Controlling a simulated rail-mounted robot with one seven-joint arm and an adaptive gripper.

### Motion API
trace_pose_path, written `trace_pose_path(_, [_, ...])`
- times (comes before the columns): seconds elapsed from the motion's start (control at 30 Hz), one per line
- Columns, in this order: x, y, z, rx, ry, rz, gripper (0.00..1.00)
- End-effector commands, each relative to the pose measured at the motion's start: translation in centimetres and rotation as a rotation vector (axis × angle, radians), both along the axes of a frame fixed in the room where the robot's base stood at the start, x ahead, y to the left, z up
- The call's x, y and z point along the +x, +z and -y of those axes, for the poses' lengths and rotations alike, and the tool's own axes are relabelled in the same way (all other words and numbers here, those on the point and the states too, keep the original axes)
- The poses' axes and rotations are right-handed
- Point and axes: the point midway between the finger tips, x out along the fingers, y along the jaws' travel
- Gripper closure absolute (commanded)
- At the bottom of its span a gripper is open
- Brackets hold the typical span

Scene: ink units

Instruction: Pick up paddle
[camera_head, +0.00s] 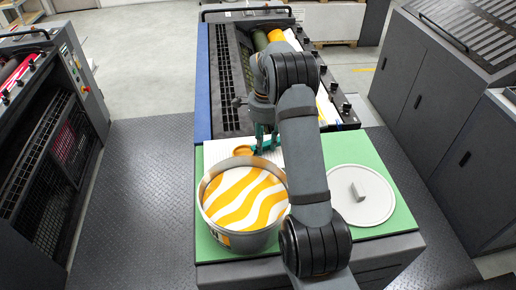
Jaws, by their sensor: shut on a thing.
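The paddle (244,151) shows as a small yellow-orange end beside a teal part, just behind the ink can's rear rim. My gripper (264,137) is at the paddle's teal part, pointing down and shut on it. My own arm hides part of the gripper and the right side of the paddle. I cannot tell whether the paddle touches the white sheet (214,152) below it.
A round metal can (213,226) of yellow and white striped ink stands on the green mat (207,262) in front of the gripper. A grey lid (376,205) with a handle lies at right. The ink unit (227,85) with rollers stands behind. Dark cabinets (420,105) stand at right.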

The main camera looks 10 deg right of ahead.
Motion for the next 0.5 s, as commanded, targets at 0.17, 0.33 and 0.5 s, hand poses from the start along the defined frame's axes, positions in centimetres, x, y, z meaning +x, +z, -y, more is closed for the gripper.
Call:
trace_pose_path(0.17, [0.01,0.02,0.0,0.0,0.0,0.0,0.92])
trace_pose_path(0.33, [0.01,0.02,0.0,0.0,0.0,0.0,1.0])
trace_pose_path(0.5, [0.02,0.03,0.0,0.0,0.0,0.001,1.0])
